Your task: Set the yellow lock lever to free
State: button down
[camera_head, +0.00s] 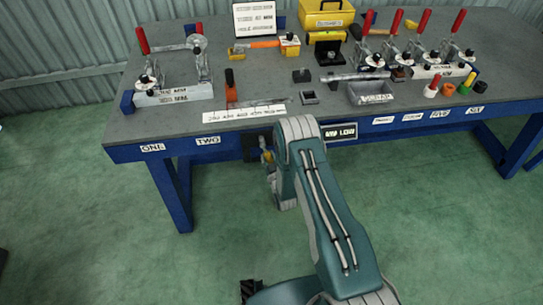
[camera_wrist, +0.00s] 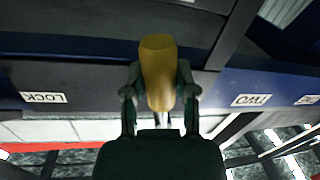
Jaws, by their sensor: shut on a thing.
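The yellow lock lever (camera_wrist: 158,62) stands between the two fingers of my gripper (camera_wrist: 160,90) in the wrist view, with a finger against each side. My gripper is shut on it. In the head view a small yellow part of the lever (camera_head: 267,156) shows below the bench's front edge, beside a dark mount (camera_head: 252,147). My arm hides most of the gripper there. The lever's pivot is hidden, so I cannot tell its exact setting. A white LOCK label (camera_wrist: 43,97) and a TWO label (camera_wrist: 252,100) appear upside down in the wrist view.
The blue-framed bench (camera_head: 118,152) spans the scene, with a leg (camera_head: 172,195) left of my gripper. Red-handled toggle clamps (camera_head: 143,45), a yellow box (camera_head: 325,17) and several small parts stand on top. The green floor in front is clear.

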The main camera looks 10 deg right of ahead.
jog(key=shift+s+a+f+m, duration=0.1)
jog(key=shift+a+f+m, duration=0.2)
jog(key=shift+m, duration=0.1)
dwell(0.3)
jog(key=shift+c, duration=2.2)
grip_release()
jog(key=shift+a, duration=0.1)
jog(key=shift+o, duration=0.2)
jog(key=shift+r, duration=0.1)
jog(key=s+d, duration=0.1)
jog(key=s, duration=1)
jog(key=shift+s+d, duration=0.35)
jog(key=shift+d, duration=0.05)
jog(key=shift+r, duration=0.15)
